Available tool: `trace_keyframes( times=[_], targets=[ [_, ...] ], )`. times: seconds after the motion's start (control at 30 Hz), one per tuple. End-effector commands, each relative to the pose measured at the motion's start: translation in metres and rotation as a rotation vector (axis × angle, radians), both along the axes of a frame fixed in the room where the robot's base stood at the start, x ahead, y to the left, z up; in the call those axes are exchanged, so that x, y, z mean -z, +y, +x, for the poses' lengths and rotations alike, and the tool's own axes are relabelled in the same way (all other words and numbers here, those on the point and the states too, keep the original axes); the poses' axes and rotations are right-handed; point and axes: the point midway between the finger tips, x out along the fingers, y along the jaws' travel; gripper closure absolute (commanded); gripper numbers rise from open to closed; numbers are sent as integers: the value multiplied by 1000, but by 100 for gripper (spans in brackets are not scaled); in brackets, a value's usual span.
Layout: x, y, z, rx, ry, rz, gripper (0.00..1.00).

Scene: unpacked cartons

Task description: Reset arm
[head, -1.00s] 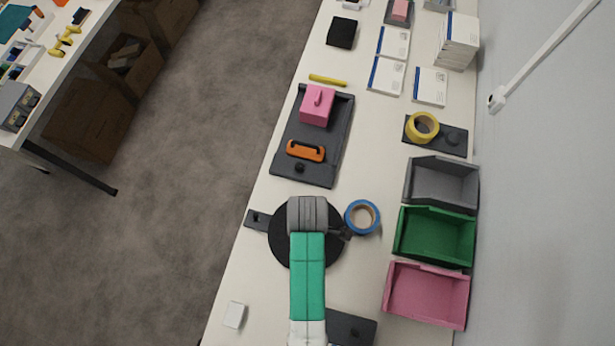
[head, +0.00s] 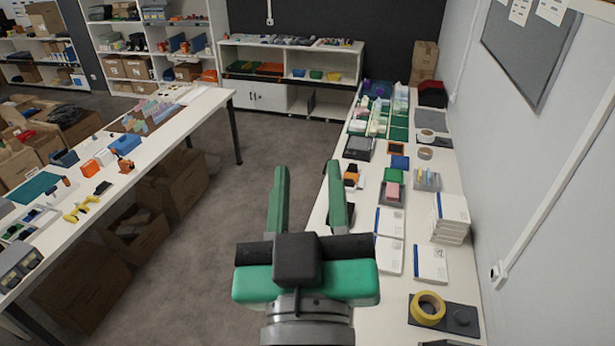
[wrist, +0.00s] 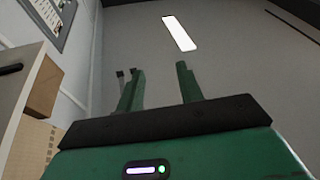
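My gripper (head: 308,195) is raised in front of the head camera, above the left edge of the right-hand table. Its two green fingers are apart with nothing between them. In the wrist view the fingers (wrist: 158,88) are also spread and empty, and behind them are the ceiling and a bright ceiling light (wrist: 180,33).
The right-hand table (head: 395,302) holds a yellow tape roll (head: 428,307) on a dark plate, white boxes (head: 452,212) and green trays (head: 398,134). A second long table (head: 172,134) stands at left. Bare floor (head: 240,190) lies between them. A wall runs along the right.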

Motion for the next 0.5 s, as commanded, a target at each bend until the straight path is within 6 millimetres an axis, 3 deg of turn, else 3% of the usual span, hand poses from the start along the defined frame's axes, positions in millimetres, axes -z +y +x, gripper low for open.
trace_keyframes(
  times=[0.03, 0.1, 0.17, 0.27, 0.5],
  targets=[
    [-30, 0, -20, -24, -98, 61, 63],
    [-59, 0, -43, -59, -199, 131, 63],
    [-73, 0, -56, -80, -252, 166, 63],
    [-82, 0, -65, -96, -287, 190, 63],
    [-83, 0, -64, -96, -285, 191, 63]
  ],
)
